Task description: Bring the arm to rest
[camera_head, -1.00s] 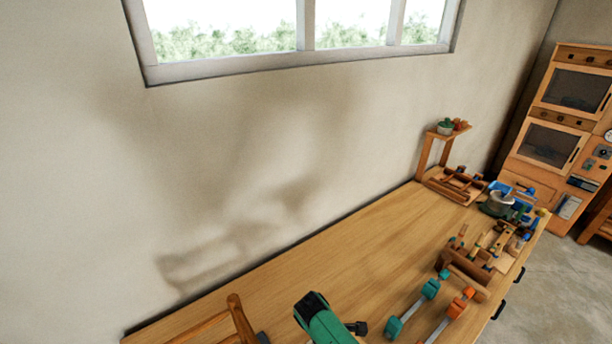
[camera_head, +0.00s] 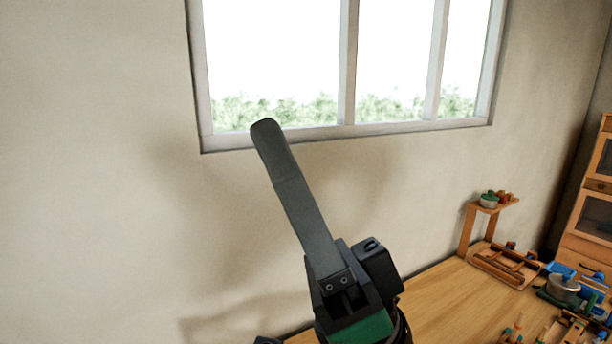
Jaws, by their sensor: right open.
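My right gripper (camera_head: 303,215) is raised in the lower middle of the head view, in front of the wall. One long grey finger points up and to the left, its tip overlapping the lower edge of the window. The black and green gripper body is below it. The jaws are open and I see nothing held. The other finger is not clearly seen. My left gripper is not in view.
The wooden workbench (camera_head: 450,295) runs along the wall below. At its right are a small wooden stand (camera_head: 466,230) with pots, a wooden tray (camera_head: 503,266), a metal pot (camera_head: 563,287) and several tools. A wooden cabinet (camera_head: 592,215) stands at the right edge. The window (camera_head: 345,131) is above.

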